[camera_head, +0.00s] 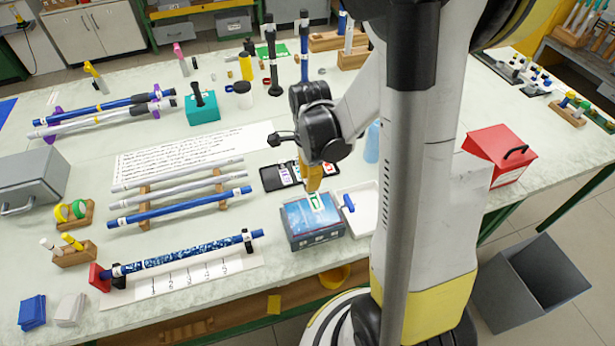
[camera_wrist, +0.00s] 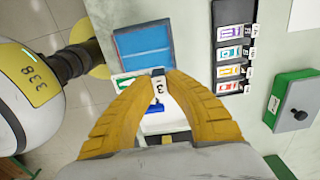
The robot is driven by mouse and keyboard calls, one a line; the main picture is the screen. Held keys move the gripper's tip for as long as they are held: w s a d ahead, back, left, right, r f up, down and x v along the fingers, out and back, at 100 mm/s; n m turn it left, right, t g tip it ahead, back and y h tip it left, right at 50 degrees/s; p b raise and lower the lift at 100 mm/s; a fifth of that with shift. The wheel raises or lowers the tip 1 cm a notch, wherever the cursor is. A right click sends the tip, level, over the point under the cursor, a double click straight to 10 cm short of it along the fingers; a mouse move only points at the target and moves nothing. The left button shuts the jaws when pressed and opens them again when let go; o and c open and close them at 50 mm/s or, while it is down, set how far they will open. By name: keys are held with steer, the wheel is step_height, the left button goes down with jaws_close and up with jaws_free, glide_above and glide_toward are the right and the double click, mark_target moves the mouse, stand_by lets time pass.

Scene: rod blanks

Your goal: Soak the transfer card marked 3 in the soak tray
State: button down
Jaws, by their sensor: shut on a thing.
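My gripper (camera_head: 314,189) points down and is shut on the tab of a transfer card (camera_head: 315,201), a white card with a green picture. In the wrist view the tab (camera_wrist: 159,88) reads 3 between the yellow fingertips (camera_wrist: 158,74), and part of the card (camera_wrist: 124,81) shows to their left. A box-like tray with a blue inside, which looks like the soak tray (camera_head: 299,239), stands below the gripper. It also shows in the wrist view (camera_wrist: 143,45). The card appears over the tray's edge nearest the white tray; I cannot tell whether it touches the blue surface.
A white tray (camera_head: 366,222) with a blue-handled tool (camera_head: 348,203) stands right beside the soak tray. A black holder (camera_head: 270,178) with several coloured cards lies behind it. Tubes on wooden rests (camera_head: 145,222) lie to the left. A red box (camera_head: 500,150) stands at the right.

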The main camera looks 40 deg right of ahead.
mark_target(309, 209)
steer(key=shift+f+b, duration=3.9)
steer(key=shift+f, duration=0.9)
steer(key=shift+r, duration=0.1)
stand_by(1.3)
steer(key=shift+r+p, duration=2.5)
steer(key=shift+r, duration=0.8)
